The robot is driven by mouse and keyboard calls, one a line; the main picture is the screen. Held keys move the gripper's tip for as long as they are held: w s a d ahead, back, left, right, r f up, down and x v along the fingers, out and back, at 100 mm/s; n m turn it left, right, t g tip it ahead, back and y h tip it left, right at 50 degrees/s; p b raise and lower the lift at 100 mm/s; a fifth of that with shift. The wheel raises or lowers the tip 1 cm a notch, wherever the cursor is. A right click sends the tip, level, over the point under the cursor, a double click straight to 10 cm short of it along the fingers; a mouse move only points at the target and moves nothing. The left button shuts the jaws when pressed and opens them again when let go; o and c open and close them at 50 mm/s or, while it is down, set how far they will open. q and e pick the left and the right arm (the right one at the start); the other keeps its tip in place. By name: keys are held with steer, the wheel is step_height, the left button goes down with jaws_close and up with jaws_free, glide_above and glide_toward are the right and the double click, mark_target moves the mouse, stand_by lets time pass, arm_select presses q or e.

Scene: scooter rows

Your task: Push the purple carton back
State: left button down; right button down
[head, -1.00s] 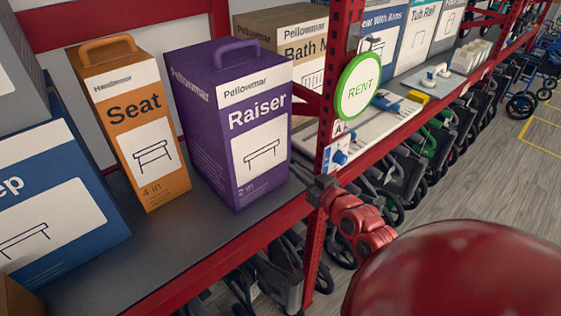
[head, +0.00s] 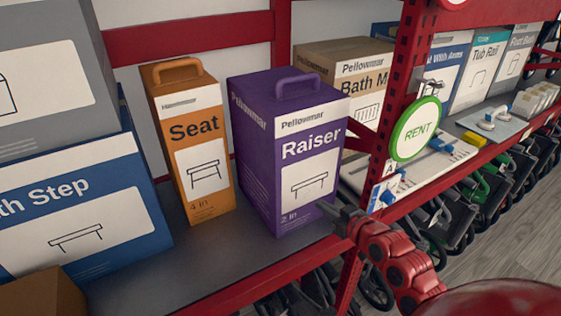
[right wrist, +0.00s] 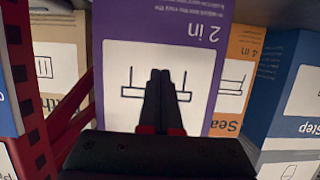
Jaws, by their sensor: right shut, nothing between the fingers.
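The purple carton (head: 290,160), labelled Raiser, stands upright on the grey shelf near its front edge, with a handle on top. It also fills the middle of the right wrist view (right wrist: 115,55), upside down. My right gripper (head: 328,208) is shut and empty, at the lower right of the carton's front face. In the right wrist view its fingertips (right wrist: 160,75) overlap the bench drawing on that face. I cannot tell whether they touch it. My left gripper is not in view.
An orange Seat carton (head: 190,145) stands just left of the purple one. A red post (head: 408,85) with a green RENT sign (head: 415,130) stands right. A Bath carton (head: 350,58) is behind.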

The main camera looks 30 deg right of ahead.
mark_target(310, 189)
steer(key=shift+w+a, duration=0.15)
steer(key=shift+w, duration=1.4)
steer(key=shift+w+b, duration=0.3)
steer(key=shift+w+a+b, duration=0.15)
steer(key=shift+w+b, duration=0.55)
steer(key=shift+w, duration=0.6)
steer(key=shift+w+a+b, duration=0.1)
steer(key=shift+w+b, duration=0.55)
steer(key=shift+w, duration=0.65)
steer(key=shift+w+b, duration=4.45)
steer(key=shift+w, duration=1.75)
steer(key=s+p, duration=0.1)
steer(key=s, duration=1)
steer(key=shift+s, duration=0.3)
